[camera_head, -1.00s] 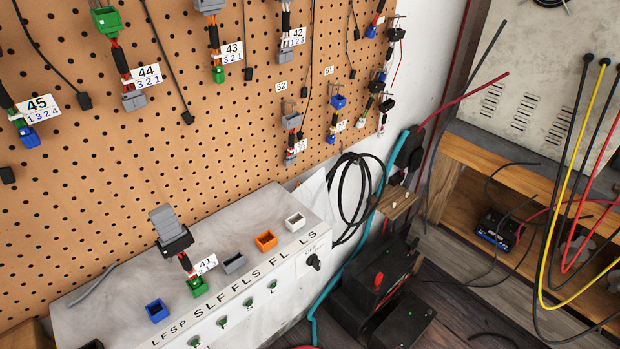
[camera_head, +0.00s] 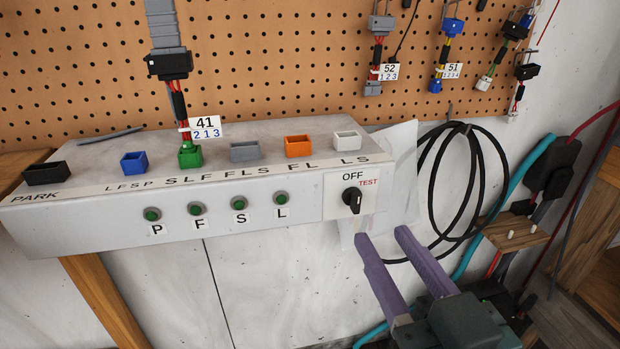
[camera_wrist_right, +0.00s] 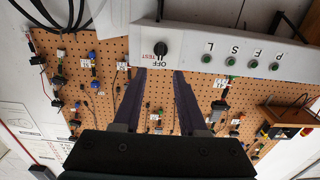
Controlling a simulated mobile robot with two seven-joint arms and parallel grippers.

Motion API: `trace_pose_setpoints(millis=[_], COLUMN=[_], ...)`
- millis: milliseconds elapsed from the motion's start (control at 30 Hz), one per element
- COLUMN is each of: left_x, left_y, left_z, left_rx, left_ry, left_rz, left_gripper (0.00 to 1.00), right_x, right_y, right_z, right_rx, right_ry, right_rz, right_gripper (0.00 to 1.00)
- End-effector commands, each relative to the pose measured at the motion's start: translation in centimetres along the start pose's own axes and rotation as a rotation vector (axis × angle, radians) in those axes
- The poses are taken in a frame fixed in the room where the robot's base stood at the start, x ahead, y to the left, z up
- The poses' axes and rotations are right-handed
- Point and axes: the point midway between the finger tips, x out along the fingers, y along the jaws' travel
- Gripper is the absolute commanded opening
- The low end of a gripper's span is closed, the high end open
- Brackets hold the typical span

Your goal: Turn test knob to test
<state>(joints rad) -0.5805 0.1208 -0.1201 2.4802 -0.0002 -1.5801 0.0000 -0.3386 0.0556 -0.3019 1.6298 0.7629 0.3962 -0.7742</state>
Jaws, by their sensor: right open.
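The black test knob (camera_head: 352,200) sits on a white plate at the right end of the test box front (camera_head: 270,212). The plate reads OFF above the knob and TEST in red at its upper right. The knob's white mark points up, toward OFF. My right gripper (camera_head: 382,238) is open and empty, its two purple fingers just below and right of the knob, apart from it. My left gripper is not in view.
Green buttons P, F, S, L (camera_head: 197,209) line the box front. Coloured sockets (camera_head: 298,146) sit on top, and connector 41 (camera_head: 188,155) stands in the green one. A coiled black cable (camera_head: 470,185) hangs right of the knob, near a teal hose (camera_head: 520,178).

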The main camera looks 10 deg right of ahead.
Motion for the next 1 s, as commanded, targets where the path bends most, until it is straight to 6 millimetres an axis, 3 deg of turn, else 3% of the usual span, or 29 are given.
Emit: trace_pose_setpoints(millis=[200, 400, 767, 1000], left_x=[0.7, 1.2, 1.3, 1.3], left_y=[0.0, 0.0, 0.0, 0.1], left_z=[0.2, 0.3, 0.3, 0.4], left_rx=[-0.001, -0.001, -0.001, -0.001], left_ry=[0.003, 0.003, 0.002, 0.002], left_rz=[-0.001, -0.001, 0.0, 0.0], left_gripper=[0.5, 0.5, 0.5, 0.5], right_x=[4.4, 7.1, 7.9, 7.9], right_y=[0.0, 0.0, 0.0, 0.0], right_z=[0.0, 0.0, -0.1, -0.1], right_rx=[0.001, 0.002, 0.001, 0.001], right_ry=[0.004, 0.002, 0.0, 0.0], right_rz=[0.0, 0.0, -0.001, -0.001], right_gripper=[0.41, 0.41, 0.41, 0.17])
